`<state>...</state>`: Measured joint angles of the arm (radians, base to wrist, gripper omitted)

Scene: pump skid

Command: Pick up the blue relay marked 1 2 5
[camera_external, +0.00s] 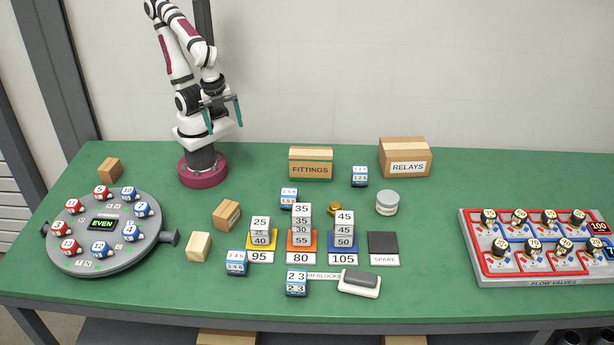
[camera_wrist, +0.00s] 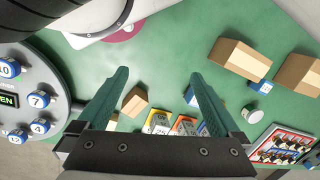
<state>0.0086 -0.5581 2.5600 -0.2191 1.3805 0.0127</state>
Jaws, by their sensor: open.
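The blue relay (camera_external: 359,176) whose small digits appear to read 1 2 5 stands on the green bench between the two cardboard boxes, slightly in front of them. It also shows in the wrist view as a small blue block (camera_wrist: 264,87) at right, digits unreadable. Other blue relays stand nearer the front: one (camera_external: 288,199) behind the block stacks, one marked 3 4 6 (camera_external: 236,263), and one marked 2 3 (camera_external: 297,283). My gripper (camera_external: 222,113) is open and empty, raised above the back left of the bench, well left of the relay. Its spread fingers (camera_wrist: 157,75) show in the wrist view.
The FITTINGS box (camera_external: 311,164) and RELAYS box (camera_external: 405,158) stand behind the relay. A grey-white can (camera_external: 387,203) stands in front right. Numbered stacks (camera_external: 302,230) fill the middle, a round dial (camera_external: 103,232) the left, and the FLOW VALVES panel (camera_external: 540,247) the right.

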